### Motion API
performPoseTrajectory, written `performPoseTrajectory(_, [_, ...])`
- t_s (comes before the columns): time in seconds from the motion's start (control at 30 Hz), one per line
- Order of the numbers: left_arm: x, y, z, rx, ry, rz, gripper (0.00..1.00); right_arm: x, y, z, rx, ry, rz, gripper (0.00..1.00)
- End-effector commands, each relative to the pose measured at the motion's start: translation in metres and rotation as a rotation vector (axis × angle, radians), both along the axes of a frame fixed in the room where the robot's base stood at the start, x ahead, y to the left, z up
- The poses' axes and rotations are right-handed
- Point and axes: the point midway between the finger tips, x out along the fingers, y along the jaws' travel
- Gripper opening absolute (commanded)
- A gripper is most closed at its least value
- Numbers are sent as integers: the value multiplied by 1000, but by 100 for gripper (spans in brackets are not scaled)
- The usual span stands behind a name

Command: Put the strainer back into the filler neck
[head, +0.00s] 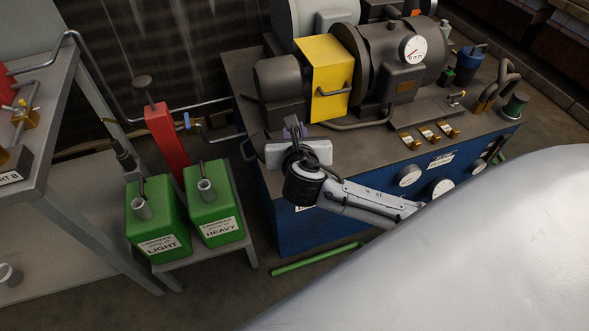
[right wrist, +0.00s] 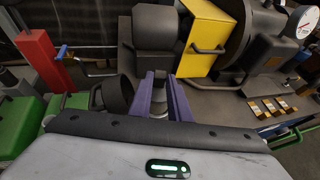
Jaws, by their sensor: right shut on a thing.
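My right gripper (head: 293,127) is over the near left edge of the blue bench, beside the dark machine. In the right wrist view its two purple fingers (right wrist: 161,82) are shut on a small grey piece (right wrist: 158,106), likely the strainer, mostly hidden by the fingers and wrist. A dark round cup-like opening (right wrist: 118,94) shows just left of the fingers; I cannot tell whether it is the filler neck. In the head view my wrist hides this spot. My left gripper is not in view.
Green lubricant cans, light (head: 155,218) and heavy (head: 214,205), stand on a low stand left of the bench. A red post (head: 165,138) rises behind them. A yellow guard (head: 328,75) and a gauge (head: 413,49) are on the machine. Brass pieces (head: 428,133) sit at the bench front.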

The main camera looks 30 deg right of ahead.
Motion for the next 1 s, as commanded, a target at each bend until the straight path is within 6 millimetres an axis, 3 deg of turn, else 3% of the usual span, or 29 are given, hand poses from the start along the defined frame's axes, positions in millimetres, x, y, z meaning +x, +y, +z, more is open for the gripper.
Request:
performPoseTrajectory(0.03, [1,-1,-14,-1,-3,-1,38,14,-8,-10,-1,-13,-39,0])
performPoseTrajectory(0.23, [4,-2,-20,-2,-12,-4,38,35,-25,-16,3,-22,-122,0])
performPoseTrajectory(0.5, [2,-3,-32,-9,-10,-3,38,36,-27,-63,1,-20,-131,0])
performPoseTrajectory(1.0, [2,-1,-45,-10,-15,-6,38,36,-27,-112,2,-22,-128,0])
